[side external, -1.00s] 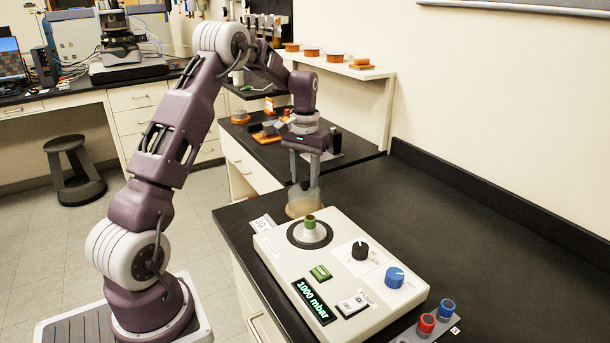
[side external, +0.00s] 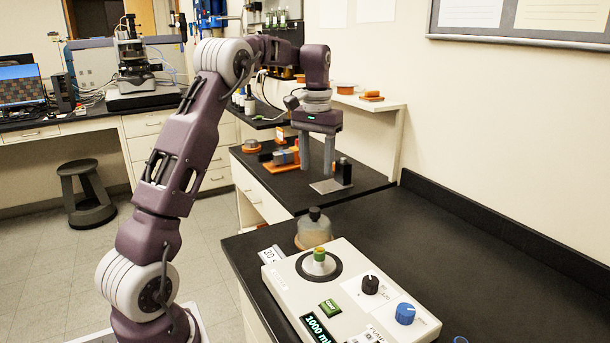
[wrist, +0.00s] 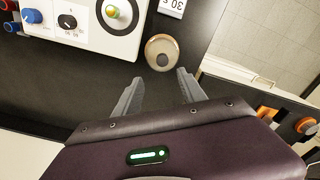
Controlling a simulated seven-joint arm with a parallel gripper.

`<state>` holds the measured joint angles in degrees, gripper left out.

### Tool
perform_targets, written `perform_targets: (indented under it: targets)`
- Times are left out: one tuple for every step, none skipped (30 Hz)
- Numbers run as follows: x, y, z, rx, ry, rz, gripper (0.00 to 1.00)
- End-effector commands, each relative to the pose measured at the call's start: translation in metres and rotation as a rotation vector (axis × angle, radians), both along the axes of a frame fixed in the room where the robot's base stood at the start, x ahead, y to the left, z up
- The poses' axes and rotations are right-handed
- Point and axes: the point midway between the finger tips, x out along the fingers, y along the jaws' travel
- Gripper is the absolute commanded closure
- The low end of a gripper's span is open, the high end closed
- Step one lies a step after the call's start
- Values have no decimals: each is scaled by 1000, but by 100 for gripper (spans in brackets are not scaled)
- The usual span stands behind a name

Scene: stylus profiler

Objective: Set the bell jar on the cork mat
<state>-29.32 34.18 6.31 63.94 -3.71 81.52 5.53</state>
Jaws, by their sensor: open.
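The bell jar (side external: 314,229) is a clear dome with a black knob on top. It stands upright on the round tan cork mat (side external: 299,241), behind the white console. In the wrist view, the jar's dark knob (wrist: 162,59) shows from above, within the tan disc of the mat (wrist: 148,49). My gripper (side external: 317,174) is open and empty, raised above the jar and clear of its knob. In the wrist view my open fingers (wrist: 159,76) point towards the jar, with nothing between them. The exact seating of the jar's rim on the mat is too small to tell.
The white console (side external: 350,290) with knobs and a display reading about 1000 stands just in front of the jar. A label card (side external: 271,254) lies beside it. Orange and grey parts (side external: 285,157) sit on the farther bench. The black bench right of the jar is clear.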

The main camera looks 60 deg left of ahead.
Motion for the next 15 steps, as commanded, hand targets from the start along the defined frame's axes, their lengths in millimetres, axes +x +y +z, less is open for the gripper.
perform_targets:
  targets:
    - [-4,-15,14,7,-22,-20,52]
    - [-9,-28,23,12,-37,-36,52]
    - [-18,-50,38,22,-67,-65,52]
    - [-28,-69,49,31,-91,-90,52]
    - [-41,-89,59,38,-116,-119,52]
    - [-60,-116,69,50,-154,-160,52]
    - [-76,-135,75,57,-182,-190,52]
    - [-93,-154,79,65,-212,-221,52]
    - [-119,-177,81,75,-251,-265,52]
    - [-139,-192,80,82,-281,-298,52]
    - [-158,-206,76,89,-310,-331,52]
    - [-183,-221,70,99,-346,-370,52]
    - [-199,-229,63,103,-370,-396,52]
    - [-214,-236,56,109,-392,-420,52]
    - [-231,-243,47,114,-418,-447,52]
